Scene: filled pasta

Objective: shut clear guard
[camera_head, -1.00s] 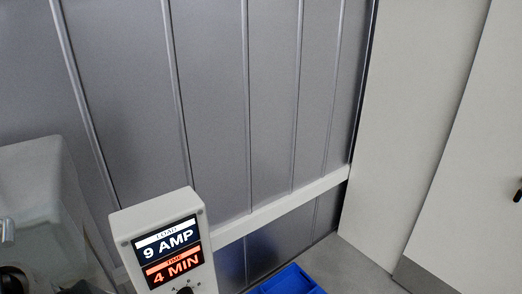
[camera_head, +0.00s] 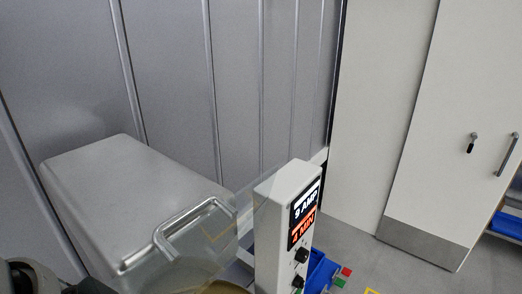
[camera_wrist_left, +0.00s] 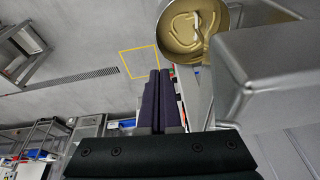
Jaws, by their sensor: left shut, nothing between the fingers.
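The clear guard (camera_head: 222,246) is a see-through panel at the front of the grey metal machine (camera_head: 125,190) in the head view. A bent metal handle (camera_head: 190,226) shows beside it. I cannot tell exactly how far the guard stands open. A bowl's rim (camera_head: 228,287) shows at the bottom edge. My right gripper is not in view.
A white control post (camera_head: 279,220) with a display and black knobs stands right of the guard. A blue crate (camera_head: 319,270) is on the floor behind it. White cabinet doors (camera_head: 455,110) stand at the right. A yellow floor square (camera_wrist_left: 139,62) marks open floor.

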